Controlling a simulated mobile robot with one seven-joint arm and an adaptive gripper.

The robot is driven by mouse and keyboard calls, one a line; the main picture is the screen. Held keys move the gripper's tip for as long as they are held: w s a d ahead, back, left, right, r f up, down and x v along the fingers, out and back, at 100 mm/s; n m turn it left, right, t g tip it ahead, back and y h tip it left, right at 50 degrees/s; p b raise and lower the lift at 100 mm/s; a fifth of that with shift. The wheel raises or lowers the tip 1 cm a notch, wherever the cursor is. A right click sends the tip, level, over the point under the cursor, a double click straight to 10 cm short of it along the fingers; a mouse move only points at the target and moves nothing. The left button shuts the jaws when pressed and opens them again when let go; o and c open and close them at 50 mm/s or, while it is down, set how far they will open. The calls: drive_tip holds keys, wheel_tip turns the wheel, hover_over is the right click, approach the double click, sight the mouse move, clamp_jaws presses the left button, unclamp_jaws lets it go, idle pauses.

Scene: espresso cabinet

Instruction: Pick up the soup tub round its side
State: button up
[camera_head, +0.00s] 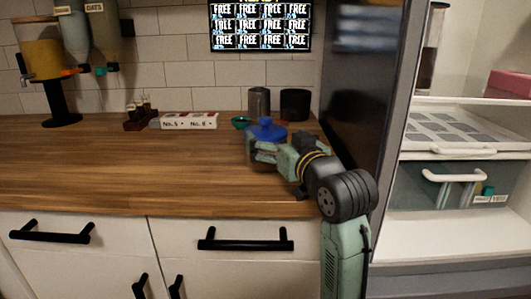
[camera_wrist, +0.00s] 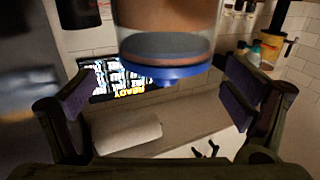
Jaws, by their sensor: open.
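The soup tub (camera_head: 252,153) is a clear container with dark contents and a blue lid (camera_head: 266,130). It stands upright on the wooden counter near its right end. My gripper (camera_head: 268,153) is beside the tub at its right and partly covers it. In the wrist view the picture is upside down, and the tub (camera_wrist: 165,48) shows at the top with its blue lid below. My gripper (camera_wrist: 155,105) is open, with one finger at each side of the tub in that picture. Gaps show between the fingers and the tub; the far side of the tub is hidden.
Behind the tub stand a grey canister (camera_head: 259,101), a black canister (camera_head: 295,104) and a green bowl (camera_head: 241,121). A white labelled block (camera_head: 189,121) and a bottle rack (camera_head: 144,118) are further left. A tall dark panel (camera_head: 355,75) closes the right side. The counter's left front is clear.

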sight(267, 130)
drive_tip(key=x, duration=0.2)
drive_tip(key=p+x, duration=0.1)
drive_tip(key=x, duration=0.2)
drive_tip(key=shift+w+a, duration=0.2)
drive_tip(key=shift+a, duration=0.2)
drive_tip(key=shift+r, duration=0.1)
drive_tip(key=c, duration=1.7)
